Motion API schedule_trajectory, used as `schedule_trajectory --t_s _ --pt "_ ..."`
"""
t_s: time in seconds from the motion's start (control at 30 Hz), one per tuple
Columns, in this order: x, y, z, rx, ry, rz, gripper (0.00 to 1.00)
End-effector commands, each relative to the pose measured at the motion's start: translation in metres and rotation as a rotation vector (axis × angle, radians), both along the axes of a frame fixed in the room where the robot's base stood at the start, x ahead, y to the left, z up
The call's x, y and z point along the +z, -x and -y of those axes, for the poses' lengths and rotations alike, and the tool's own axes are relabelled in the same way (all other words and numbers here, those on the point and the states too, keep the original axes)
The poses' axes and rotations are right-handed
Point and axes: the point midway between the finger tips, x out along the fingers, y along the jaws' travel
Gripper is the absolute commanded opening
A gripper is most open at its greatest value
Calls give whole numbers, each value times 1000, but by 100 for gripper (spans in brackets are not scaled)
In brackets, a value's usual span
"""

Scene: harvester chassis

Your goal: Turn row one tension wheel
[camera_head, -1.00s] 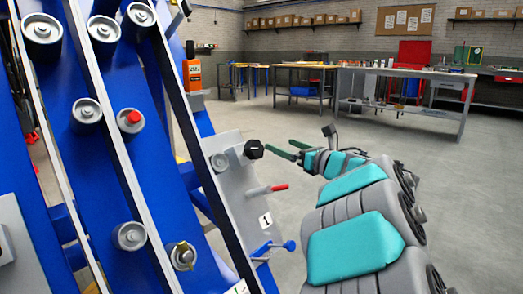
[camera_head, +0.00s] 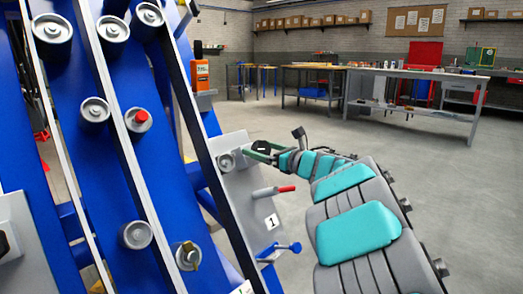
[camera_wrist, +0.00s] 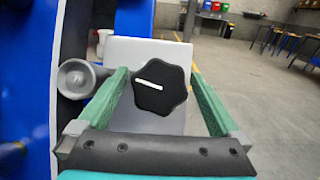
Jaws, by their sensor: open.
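The row one tension wheel is a black lobed knob (camera_wrist: 160,90) with a white line on its face, tilted slightly from level in the wrist view. It stands out from a light grey panel (camera_head: 243,185) that carries a "1" label. My gripper (camera_wrist: 163,88) is open, its two green fingers on either side of the knob, with visible gaps to both. In the head view my gripper (camera_head: 262,150) reaches the panel from the right, and the dark knob (camera_head: 263,147) shows between the fingers, partly hidden by them.
A grey roller (camera_wrist: 76,78) sits close left of the left finger. Below the knob are a red-tipped lever (camera_head: 273,191) and a blue-ended handle (camera_head: 280,251). Blue frame beams with several rollers fill the left. Open floor lies to the right, with workbenches behind.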

Motion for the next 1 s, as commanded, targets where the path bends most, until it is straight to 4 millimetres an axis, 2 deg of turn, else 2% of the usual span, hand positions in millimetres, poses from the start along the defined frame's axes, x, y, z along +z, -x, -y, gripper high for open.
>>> schedule_trajectory --t_s 0.17,0.87,0.9,1.0 --pt "0 0 0 0 0 0 99" --pt "0 0 0 0 -1 0 20" --pt "0 0 0 0 -1 0 17" --pt "0 0 0 -1 -2 -2 17"
